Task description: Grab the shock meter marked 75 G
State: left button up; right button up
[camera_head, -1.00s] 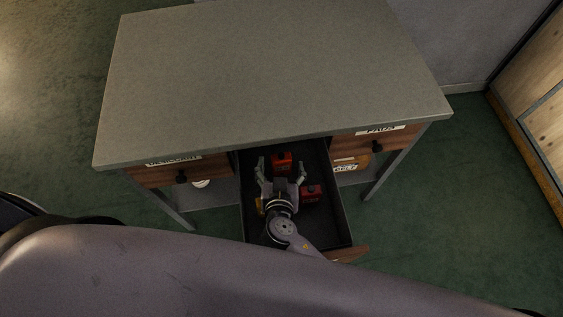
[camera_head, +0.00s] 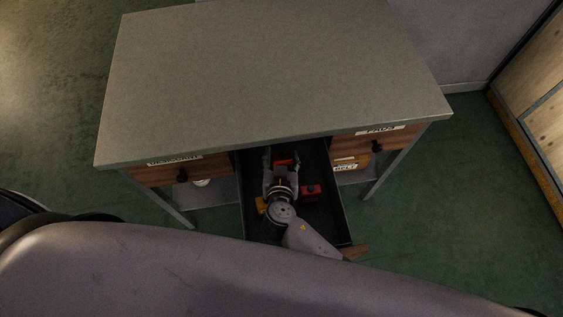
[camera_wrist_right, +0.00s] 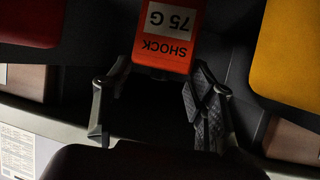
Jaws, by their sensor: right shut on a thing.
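The orange-red shock meter marked "SHOCK 75 G" (camera_wrist_right: 170,35) shows upside down at the top of the right wrist view. In the head view the same meter (camera_head: 284,162) is at the back of the open drawer (camera_head: 335,205). My right gripper (camera_head: 282,155) reaches into the drawer with a finger on each side of the meter. In the wrist view the fingertips of my right gripper (camera_wrist_right: 163,68) are at the meter's two sides, shut on it. My left gripper is not in view.
A red box (camera_head: 311,192) and a yellow box (camera_head: 261,204), partly hidden by my arm, lie in the same drawer. The grey tabletop (camera_head: 270,75) overhangs the drawer's back. Closed drawers (camera_head: 205,171) (camera_head: 350,145) flank it.

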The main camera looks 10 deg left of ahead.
jog(key=c, duration=0.9)
jog(key=shift+c, duration=0.2)
